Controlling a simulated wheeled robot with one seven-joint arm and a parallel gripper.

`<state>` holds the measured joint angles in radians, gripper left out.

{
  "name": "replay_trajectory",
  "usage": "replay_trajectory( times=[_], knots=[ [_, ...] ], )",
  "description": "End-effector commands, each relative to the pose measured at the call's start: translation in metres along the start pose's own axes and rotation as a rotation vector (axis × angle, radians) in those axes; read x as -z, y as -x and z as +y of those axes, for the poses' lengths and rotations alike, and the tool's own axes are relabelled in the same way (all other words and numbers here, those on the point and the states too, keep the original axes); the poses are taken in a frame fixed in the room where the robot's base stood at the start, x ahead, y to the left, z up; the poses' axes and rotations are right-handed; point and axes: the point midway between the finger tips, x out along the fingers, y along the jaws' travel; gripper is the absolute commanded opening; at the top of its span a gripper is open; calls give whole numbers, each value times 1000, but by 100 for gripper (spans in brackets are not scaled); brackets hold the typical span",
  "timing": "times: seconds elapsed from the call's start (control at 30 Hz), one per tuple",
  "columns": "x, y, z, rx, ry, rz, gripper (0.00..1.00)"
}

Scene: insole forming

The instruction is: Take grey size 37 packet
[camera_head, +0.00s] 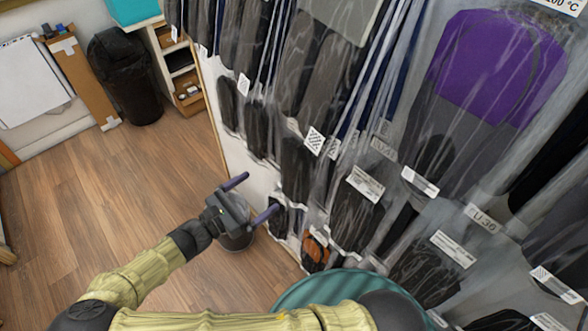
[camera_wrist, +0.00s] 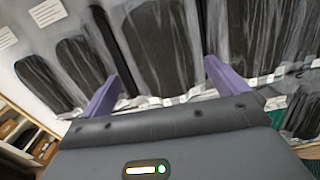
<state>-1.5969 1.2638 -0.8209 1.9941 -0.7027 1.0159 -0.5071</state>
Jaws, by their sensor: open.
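Clear packets with dark grey or black insoles hang in rows on the wall rack; one hangs in the middle of the head view (camera_head: 298,165). I cannot tell which is the grey size 37 packet, as most labels are too small to read. My gripper (camera_head: 262,192) is open and empty, with its two purple fingers apart, close in front of the lower left packets. In the wrist view, a dark packet (camera_wrist: 158,45) lies beyond the gap between my fingers (camera_wrist: 160,68). Another dark packet (camera_wrist: 86,68) hangs to its left. I see no contact.
A large packet with a purple-topped insole (camera_head: 490,65) hangs at right, near a tag reading about "U 36" (camera_head: 483,217). A black bin (camera_head: 125,75) and a shelf (camera_head: 180,70) stand at the back left. The wooden floor at left is clear.

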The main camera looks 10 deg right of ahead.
Motion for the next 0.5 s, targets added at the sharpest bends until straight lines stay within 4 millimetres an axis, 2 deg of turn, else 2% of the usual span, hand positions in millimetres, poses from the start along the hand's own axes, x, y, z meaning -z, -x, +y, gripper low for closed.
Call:
replay_trajectory(
  times=[0.23,0.33,0.5],
  knots=[
    [-2,-43,-1,3,1,-3,98],
    [-1,-51,0,1,0,-1,98],
    [0,-52,0,1,-1,0,98]
  ],
)
